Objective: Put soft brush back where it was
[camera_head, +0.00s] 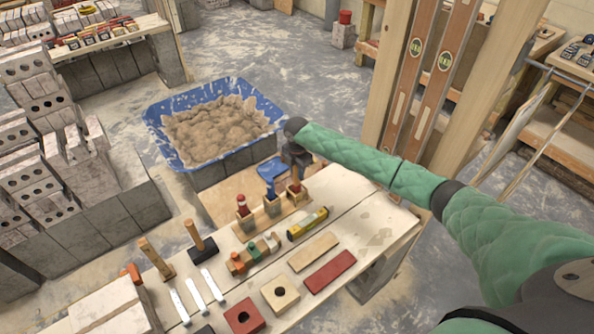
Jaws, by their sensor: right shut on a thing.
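My right gripper (297,168) points down over the back edge of the work board. It is shut on a brush (296,188), which I take to be the soft brush. The brush hangs upright below the fingers, at the right end of a wooden rack (268,219). I cannot tell whether its lower end sits in the rack or just above it. The fingers hide its handle. Two other brushes stand upright in the rack to its left: a blue-handled one (270,187) and a red-handled one (242,205). My left gripper is not in view.
On the board (375,200) lie a yellow level (308,223), a red brick (329,271), a tan strip (314,252), trowels and hammers. A blue tub (215,125) of mortar stands behind. Grey blocks are stacked at left; timber posts and long levels stand at right.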

